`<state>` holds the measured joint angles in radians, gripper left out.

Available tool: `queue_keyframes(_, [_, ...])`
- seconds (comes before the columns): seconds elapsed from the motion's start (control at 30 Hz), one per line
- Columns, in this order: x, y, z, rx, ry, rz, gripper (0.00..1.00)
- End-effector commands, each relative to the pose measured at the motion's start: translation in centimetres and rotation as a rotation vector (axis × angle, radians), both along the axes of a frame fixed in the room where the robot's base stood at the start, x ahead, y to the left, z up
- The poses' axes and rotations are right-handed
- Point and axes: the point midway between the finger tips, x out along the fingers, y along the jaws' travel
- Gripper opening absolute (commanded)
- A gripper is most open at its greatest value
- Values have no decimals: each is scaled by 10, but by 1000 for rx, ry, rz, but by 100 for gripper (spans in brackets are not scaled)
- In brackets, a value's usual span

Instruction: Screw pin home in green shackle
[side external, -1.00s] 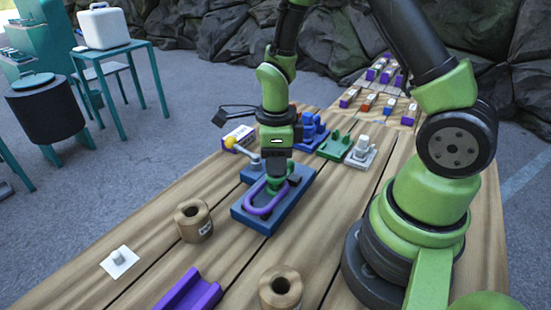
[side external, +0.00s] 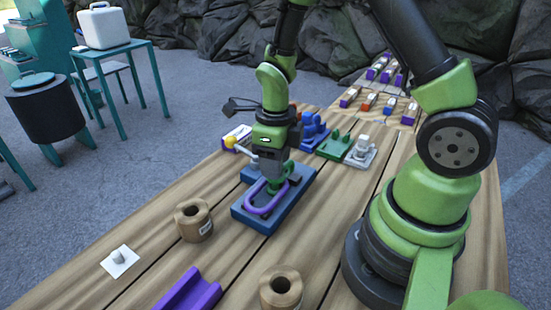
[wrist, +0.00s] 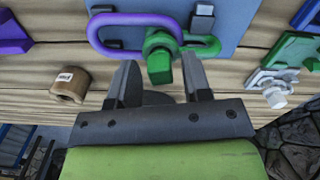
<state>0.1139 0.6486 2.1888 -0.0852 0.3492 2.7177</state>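The green shackle (wrist: 205,45) lies on a blue base plate (wrist: 225,12) and is linked with a purple oblong ring (wrist: 110,18). The green pin (wrist: 159,66) has its squared head toward my gripper (wrist: 160,72). In the wrist view the two fingers stand apart, one on each side of the pin head, with a visible gap on the left and a smaller one on the right. Contact with the pin is not visible. In the side view the plate (side external: 245,215) and ring (side external: 262,205) show, while my gripper (side external: 274,180) partly covers the shackle. The pin's thread is hidden.
Brown spools (side external: 194,220) (side external: 281,287) and a purple channel block (side external: 190,292) stand at the front. A lever with a yellow knob (side external: 232,142) stands close to my gripper's left. Green (side external: 335,146) and grey (side external: 361,152) fixtures sit behind right. Bare wood lies right of the plate.

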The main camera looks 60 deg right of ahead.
Motion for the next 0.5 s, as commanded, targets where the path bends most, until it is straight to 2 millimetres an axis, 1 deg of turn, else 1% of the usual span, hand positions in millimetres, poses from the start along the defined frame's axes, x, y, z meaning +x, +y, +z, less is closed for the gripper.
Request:
queue_keyframes(0.27, [0, 0, 1, -1, -1, 1, 45])
queue_keyframes(0.5, [1, 0, 20, -1, -5, 1, 45])
